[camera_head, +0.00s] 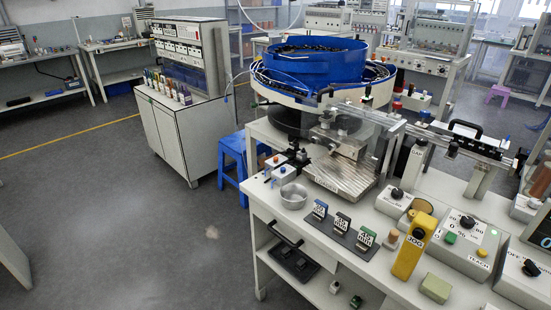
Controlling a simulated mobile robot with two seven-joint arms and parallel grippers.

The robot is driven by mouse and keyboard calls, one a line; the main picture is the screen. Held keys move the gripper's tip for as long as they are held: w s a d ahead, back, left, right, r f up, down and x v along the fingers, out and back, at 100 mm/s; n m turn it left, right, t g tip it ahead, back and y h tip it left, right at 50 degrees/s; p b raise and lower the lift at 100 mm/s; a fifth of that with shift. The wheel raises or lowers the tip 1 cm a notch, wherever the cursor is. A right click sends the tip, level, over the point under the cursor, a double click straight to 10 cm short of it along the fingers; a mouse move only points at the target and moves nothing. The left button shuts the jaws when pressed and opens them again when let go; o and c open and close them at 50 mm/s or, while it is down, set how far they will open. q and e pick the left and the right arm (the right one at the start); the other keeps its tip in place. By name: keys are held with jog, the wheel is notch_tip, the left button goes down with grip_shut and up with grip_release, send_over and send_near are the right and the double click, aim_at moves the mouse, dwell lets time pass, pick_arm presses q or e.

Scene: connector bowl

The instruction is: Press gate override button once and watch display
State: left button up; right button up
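Neither of my grippers is in view. I cannot read a gate override label on any button. A green button (450,238) sits on a sloped grey control box (475,262) at the right of the bench, beside a black dial; "TEACH" can be read near its front edge. A small white box with red and blue buttons (276,163) stands at the bench's left end. A dark display (544,236) with a pale lit digit is cut off by the right picture edge.
The grey floor (150,240) at left is clear.

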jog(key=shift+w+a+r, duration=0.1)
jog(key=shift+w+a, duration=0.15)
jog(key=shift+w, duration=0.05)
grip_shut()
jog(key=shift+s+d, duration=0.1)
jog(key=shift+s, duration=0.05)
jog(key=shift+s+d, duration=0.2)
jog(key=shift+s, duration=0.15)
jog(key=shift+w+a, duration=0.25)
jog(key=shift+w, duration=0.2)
